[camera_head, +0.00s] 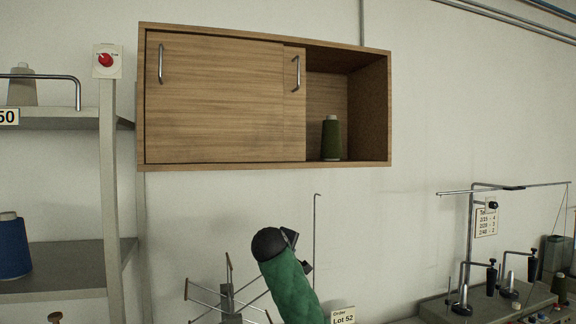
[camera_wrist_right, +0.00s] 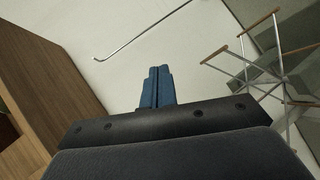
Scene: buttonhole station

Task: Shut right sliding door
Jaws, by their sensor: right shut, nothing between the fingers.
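The wooden wall cabinet (camera_head: 348,164) hangs at the upper middle of the head view. Its left sliding door (camera_head: 215,100) covers the left part. The right sliding door (camera_head: 296,120) sits mostly behind it, with only a narrow strip and its metal handle (camera_head: 296,73) showing. The right part of the cabinet is open. My right gripper (camera_wrist_right: 159,72) has blue fingers, shut and empty, in the right wrist view. The cabinet (camera_wrist_right: 45,75) is at the left there, apart from the fingers. My left gripper is not in view.
A dark green thread cone (camera_head: 331,138) stands inside the open part. A shelf rack (camera_head: 108,180) stands left of the cabinet. A skein winder (camera_head: 228,300) is below it, also in the wrist view (camera_wrist_right: 275,68). A thread stand (camera_head: 470,230) is at the right.

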